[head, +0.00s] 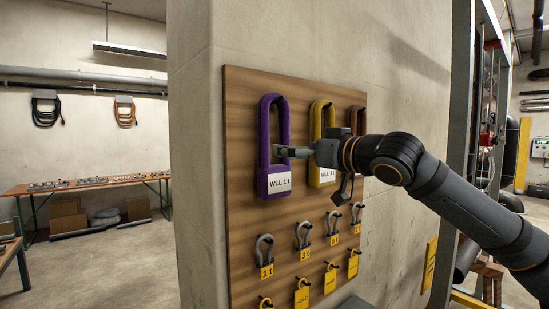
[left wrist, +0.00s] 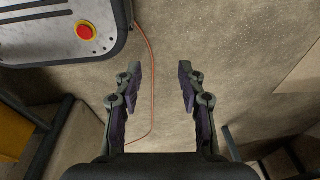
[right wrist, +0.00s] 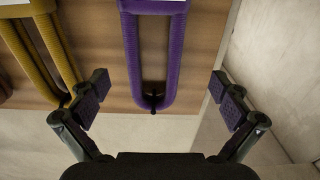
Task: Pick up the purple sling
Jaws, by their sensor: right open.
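The purple sling (head: 264,130) is a long loop hanging on the wooden board, with a white "WLL 1 t" label at its lower end. In the right wrist view the purple sling (right wrist: 154,60) hangs from a dark peg between my open fingers. My right gripper (head: 284,151) is in front of the board at the sling; in the right wrist view my right gripper (right wrist: 165,90) has a finger on either side of the loop, both apart from it. My left gripper (left wrist: 160,85) is open and empty above the floor; it is not in the head view.
A yellow sling (head: 315,118) and a brown sling hang to the right on the wooden board (head: 240,230). Shackles (head: 304,232) and yellow tags hang below.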

